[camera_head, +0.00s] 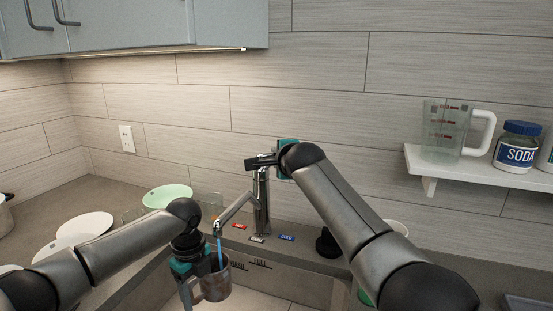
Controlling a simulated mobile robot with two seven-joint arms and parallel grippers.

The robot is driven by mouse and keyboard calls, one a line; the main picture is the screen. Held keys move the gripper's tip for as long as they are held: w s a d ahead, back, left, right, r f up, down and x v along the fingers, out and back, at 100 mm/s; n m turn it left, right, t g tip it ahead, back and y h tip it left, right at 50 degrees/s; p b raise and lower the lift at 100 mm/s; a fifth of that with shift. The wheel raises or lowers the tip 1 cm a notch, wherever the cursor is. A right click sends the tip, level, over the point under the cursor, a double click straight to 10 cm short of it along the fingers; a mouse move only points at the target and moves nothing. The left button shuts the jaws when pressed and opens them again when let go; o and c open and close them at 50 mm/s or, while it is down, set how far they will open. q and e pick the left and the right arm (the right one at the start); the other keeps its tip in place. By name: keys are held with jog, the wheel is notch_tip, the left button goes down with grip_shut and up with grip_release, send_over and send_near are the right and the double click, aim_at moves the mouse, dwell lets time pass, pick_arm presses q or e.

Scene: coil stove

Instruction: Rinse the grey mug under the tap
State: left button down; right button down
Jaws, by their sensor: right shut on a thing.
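The grey mug (216,285) is at the sink, under the end of the tap's spout. A thin blue stream of water (220,254) runs from the spout into the mug's mouth. My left gripper (190,285) is at the mug's left side and appears shut on it; its fingertips are partly hidden. The silver tap (261,205) stands at the back of the sink. My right gripper (264,160) is shut on the lever at the top of the tap; the lever is mostly hidden by the fingers.
Red and blue labels (287,238) lie by the tap's foot. White plates (86,226), a green plate (167,195) and glasses stand on the counter at left. At right, a shelf (419,165) holds a measuring jug (445,130) and a SODA jar (516,147). A cupboard overhangs at upper left.

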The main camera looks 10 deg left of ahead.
jog(key=shift+r, duration=0.25)
jog(key=c, duration=1)
grip_release()
jog(key=shift+c, duration=0.2)
jog(key=shift+o, duration=0.9)
jog(key=shift+w, duration=0.1)
jog(key=shift+f, duration=0.15)
jog(key=shift+v, duration=6.05)
